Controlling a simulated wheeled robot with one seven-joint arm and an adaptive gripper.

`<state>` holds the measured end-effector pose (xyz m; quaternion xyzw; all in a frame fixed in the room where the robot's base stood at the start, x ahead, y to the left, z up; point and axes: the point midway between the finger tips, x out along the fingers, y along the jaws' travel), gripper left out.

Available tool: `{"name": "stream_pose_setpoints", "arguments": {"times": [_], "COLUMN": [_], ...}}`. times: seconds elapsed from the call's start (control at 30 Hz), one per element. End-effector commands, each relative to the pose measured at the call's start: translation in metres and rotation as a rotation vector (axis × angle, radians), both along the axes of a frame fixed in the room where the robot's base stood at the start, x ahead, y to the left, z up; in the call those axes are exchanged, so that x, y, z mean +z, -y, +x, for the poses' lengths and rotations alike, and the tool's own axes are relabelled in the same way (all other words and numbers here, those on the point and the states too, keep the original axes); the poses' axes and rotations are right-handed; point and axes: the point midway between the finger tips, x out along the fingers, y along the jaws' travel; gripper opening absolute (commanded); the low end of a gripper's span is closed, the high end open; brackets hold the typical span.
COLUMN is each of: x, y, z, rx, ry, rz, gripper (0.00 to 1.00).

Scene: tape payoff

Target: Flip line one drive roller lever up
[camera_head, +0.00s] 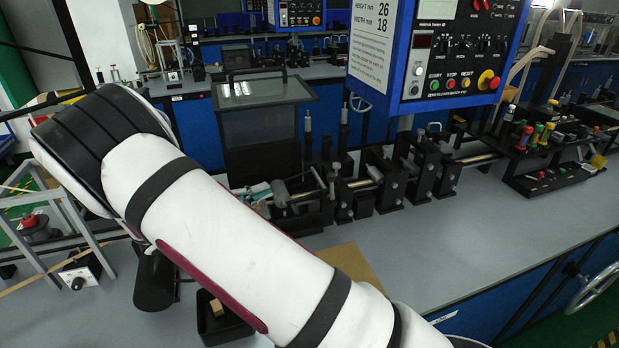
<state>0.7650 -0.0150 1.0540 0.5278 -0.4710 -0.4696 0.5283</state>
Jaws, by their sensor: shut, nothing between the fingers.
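The line's row of black roller stands (390,185) runs along the grey bench from the middle toward the right, with a steel rod through it. Grey rollers (281,193) sit at its left end, partly behind my white arm. I cannot tell which part is the drive roller lever, or whether it is up or down. Thin upright posts with silver tops (308,122) stand behind the row. My arm crosses from the bottom right to the upper left. My gripper does not show.
A blue control cabinet (440,60) with buttons hangs over the line. A dark-framed clear panel (262,120) stands at left centre. A black tool rack (545,150) is at the right. A black open box (222,320) lies below my arm. The bench's front right (450,245) is bare.

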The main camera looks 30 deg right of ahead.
Motion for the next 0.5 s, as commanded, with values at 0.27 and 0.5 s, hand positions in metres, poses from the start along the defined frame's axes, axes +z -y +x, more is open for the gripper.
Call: {"name": "stream_pose_setpoints", "arguments": {"times": [0.27, 0.5], "x": [0.001, 0.002], "y": [0.017, 0.061], "z": [0.001, 0.005], "rx": [-0.003, -0.006], "ry": [-0.001, -0.002], "rz": [0.001, 0.000], "gripper": [0.00, 0.00]}}
